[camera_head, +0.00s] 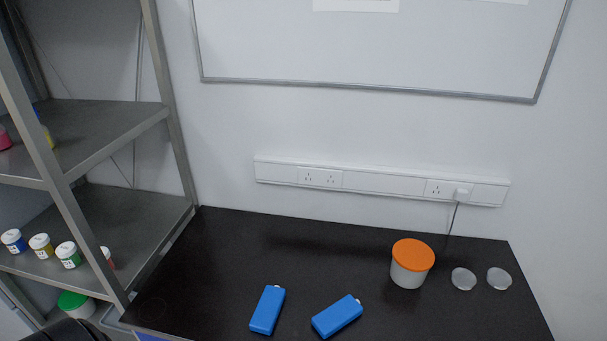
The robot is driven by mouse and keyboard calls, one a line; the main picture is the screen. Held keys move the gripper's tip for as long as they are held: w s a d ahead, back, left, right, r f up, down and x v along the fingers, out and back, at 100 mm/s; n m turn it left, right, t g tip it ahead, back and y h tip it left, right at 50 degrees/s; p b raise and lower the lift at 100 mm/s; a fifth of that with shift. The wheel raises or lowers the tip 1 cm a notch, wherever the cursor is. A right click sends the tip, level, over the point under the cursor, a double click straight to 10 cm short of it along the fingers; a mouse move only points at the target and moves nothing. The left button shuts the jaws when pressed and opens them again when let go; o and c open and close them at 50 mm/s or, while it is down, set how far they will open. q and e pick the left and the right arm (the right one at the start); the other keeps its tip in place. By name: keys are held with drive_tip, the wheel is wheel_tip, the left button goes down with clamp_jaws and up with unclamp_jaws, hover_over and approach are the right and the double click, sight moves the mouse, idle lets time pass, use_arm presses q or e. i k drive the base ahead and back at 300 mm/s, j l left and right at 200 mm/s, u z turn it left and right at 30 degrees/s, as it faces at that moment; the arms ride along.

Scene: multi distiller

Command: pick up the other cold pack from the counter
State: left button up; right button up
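Two blue cold packs lie on the black counter (200,262). The left cold pack (267,310) lies with its small white cap toward the back. The right cold pack (337,316) is tilted to the right, its white cap toward the back right. They lie apart, with a small gap between their near ends. Neither of my grippers shows at the packs. A dark rounded shape at the bottom left edge may be part of my arm, but no fingertips are visible.
A metal shelf (100,222) with several small jars stands at the left. A socket strip (380,182) runs along the wall. The counter's left middle is clear.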

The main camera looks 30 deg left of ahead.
sight(266, 315)
drive_tip(key=k+u, duration=0.15)
drive_tip(key=u, duration=1.1)
